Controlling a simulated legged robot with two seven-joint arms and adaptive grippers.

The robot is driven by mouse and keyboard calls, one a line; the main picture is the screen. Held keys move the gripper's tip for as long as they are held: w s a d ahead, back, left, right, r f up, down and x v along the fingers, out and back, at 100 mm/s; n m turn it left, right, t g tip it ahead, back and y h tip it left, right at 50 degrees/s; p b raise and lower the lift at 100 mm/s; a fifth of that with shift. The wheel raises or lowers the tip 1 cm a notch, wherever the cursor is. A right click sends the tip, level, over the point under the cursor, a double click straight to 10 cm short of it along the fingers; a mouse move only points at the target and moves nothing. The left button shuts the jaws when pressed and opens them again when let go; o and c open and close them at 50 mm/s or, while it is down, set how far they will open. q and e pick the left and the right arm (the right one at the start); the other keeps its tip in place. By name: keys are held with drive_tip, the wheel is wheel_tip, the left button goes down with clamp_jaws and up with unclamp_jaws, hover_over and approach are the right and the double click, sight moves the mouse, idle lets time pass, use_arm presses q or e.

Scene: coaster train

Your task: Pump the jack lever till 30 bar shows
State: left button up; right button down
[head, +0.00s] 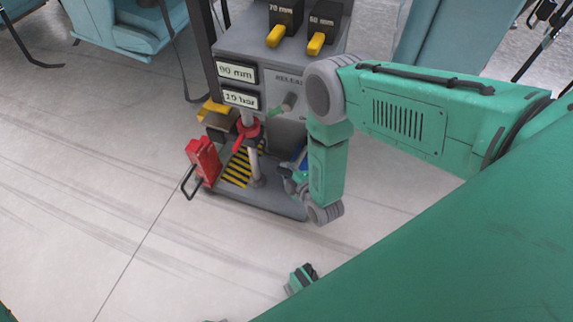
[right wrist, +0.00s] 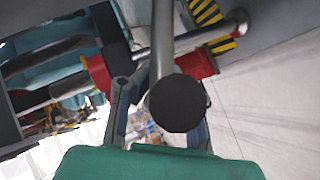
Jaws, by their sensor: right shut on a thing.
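The grey machine (head: 228,45) stands in the middle of the head view. Its upper display (head: 237,73) reads 00 mm. The lower display (head: 240,98) reads in bar, but its number is blurred, perhaps 10 or 20. My right gripper (head: 296,176) is low at the machine's right side, partly hidden by my arm. In the right wrist view, the jack lever (right wrist: 162,45) is a grey bar with a dark round end (right wrist: 177,103) between the fingers. The gripper is shut on it. The lever is mostly hidden in the head view.
A red valve handle (head: 246,131) sits on the machine's front post. A red box (head: 203,160) with a black loop stands at the base's left, beside a yellow-black striped plate (head: 238,168). Yellow-tipped levers are on top. Floor in front is mostly clear.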

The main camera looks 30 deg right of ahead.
drive_tip(key=shift+s+d+f, duration=0.25)
drive_tip(key=shift+s+d, duration=0.1)
drive_tip(key=shift+d, duration=0.05)
drive_tip(key=c, duration=1.4)
unclamp_jaws()
drive_tip(key=shift+o, duration=0.2)
drive_tip(key=shift+a+r, duration=0.1)
drive_tip(key=shift+r, duration=0.05)
drive_tip(key=shift+w, duration=0.1)
drive_tip(key=v, duration=1.2)
